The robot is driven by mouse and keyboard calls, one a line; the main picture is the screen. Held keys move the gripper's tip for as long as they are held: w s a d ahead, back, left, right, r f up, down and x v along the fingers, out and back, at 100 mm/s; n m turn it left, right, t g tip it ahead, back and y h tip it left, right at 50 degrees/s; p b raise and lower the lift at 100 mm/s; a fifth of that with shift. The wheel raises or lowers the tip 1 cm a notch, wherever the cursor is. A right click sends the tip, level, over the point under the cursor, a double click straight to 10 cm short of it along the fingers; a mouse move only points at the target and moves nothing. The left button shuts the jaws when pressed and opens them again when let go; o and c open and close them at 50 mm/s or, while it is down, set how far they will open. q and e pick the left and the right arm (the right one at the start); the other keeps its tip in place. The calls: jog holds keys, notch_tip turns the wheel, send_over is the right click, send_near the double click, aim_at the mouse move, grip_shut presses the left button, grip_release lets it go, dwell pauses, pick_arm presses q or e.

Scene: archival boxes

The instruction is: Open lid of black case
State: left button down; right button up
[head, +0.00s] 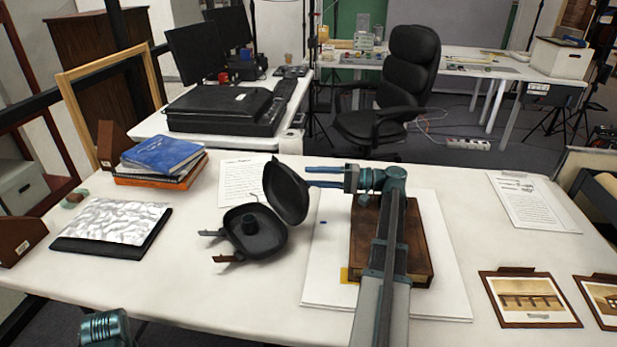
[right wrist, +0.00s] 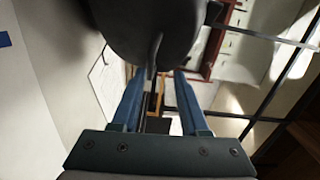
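The black case stands open on the white table. Its round base (head: 257,243) has a dark knob in the middle, and two small latches stick out at its left. Its lid (head: 287,190) is raised, tilted upright at the base's upper right. My right gripper (head: 308,176) is open, its two fingers pointing left at the lid's right side. I cannot tell whether they touch it. In the right wrist view the dark lid (right wrist: 155,25) fills the top, with a thin part hanging between the open fingers (right wrist: 155,78).
A brown book (head: 420,245) on a white board lies under my right arm. Stacked books (head: 160,158) and a silvery sheet on a black folder (head: 115,222) are at left. Printed pages (head: 240,182) lie behind the case. Framed photos (head: 527,298) lie at right. The front middle is clear.

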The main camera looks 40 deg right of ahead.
jog(key=v, duration=0.9)
jog(key=shift+s+d, duration=0.15)
jog(key=shift+s, duration=0.1)
dwell(0.4)
pick_arm(q)
jog(key=shift+s, duration=0.1)
pick_arm(e)
jog(key=shift+s, duration=0.1)
dwell(0.6)
